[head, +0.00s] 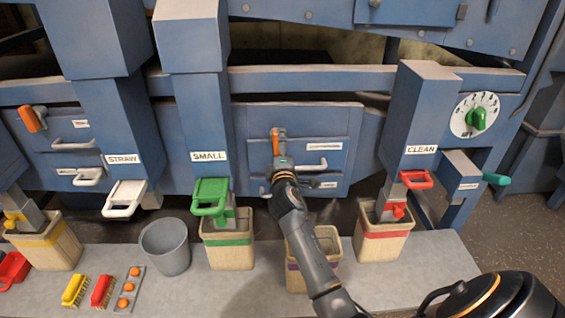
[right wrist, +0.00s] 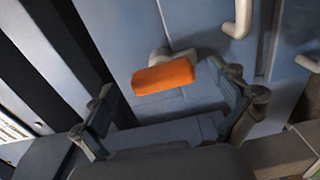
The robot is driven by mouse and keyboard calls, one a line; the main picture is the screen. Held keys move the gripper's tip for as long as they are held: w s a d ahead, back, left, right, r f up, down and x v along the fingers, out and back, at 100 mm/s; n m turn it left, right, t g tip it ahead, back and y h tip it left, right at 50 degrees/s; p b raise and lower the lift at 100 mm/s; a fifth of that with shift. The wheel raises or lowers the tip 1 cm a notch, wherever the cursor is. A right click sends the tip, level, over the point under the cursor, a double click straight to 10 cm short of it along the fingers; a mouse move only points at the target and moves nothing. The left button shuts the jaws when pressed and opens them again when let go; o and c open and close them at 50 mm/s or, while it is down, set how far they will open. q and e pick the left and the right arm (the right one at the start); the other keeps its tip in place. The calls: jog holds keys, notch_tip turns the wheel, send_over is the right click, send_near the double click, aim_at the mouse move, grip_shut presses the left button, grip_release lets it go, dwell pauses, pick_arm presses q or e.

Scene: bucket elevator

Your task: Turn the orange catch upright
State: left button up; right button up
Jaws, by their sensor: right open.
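The orange catch (head: 275,134) is on the blue door panel right of the SMALL chute. Its long side runs close to upright in the head view. In the right wrist view the orange catch (right wrist: 163,77) lies across the picture on a pale mount, and that view is turned. My right gripper (head: 281,164) is just below the catch and partly hides its lower end. In the right wrist view the open fingers of my right gripper (right wrist: 168,88) stand on either side of the catch, with gaps visible. My left gripper is not in view.
A second orange catch (head: 32,118) sits on the left door. A pale door handle (head: 312,165) is right of my gripper. The SMALL chute (head: 208,125) and CLEAN chute (head: 414,125) jut out on both sides. Bins and a grey bucket (head: 166,248) stand on the ledge below.

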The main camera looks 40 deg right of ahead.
jog(key=v, duration=0.9)
jog(key=s+a+f+g+y, duration=0.1)
jog(key=a+f+y, duration=0.15)
jog(key=f, duration=0.75)
jog(key=a+f+g+y, duration=0.1)
jog(key=a+f+y, duration=0.15)
jog(key=f, duration=0.65)
jog(key=s+a+f+m+g+y, duration=0.1)
jog(key=s+a+f+g, duration=0.1)
jog(key=s+f, duration=0.35)
jog(key=s+a+f+m+g+y, duration=0.1)
jog(key=s+a+f, duration=0.15)
jog(key=f, duration=0.65)
jog(key=s+a+f+m+g+y, duration=0.1)
jog(key=s+a+f+g, duration=0.1)
jog(key=s+f, duration=0.35)
jog(key=s+a+f+m+g, duration=0.1)
jog(key=s+f, duration=0.5)
jog(key=s, duration=0.6)
jog(key=s+f+m+g+y+p, duration=0.1)
jog(key=s+f+m+g, duration=0.2)
jog(key=s+f, duration=0.4)
jog(key=s+a+f+m+g, duration=0.1)
jog(key=s+f, duration=0.6)
jog(key=s, duration=1)
jog(key=shift+a+m+g+y, duration=0.3)
jog(key=shift+m+g, duration=0.3)
jog(key=shift+g, duration=0.5)
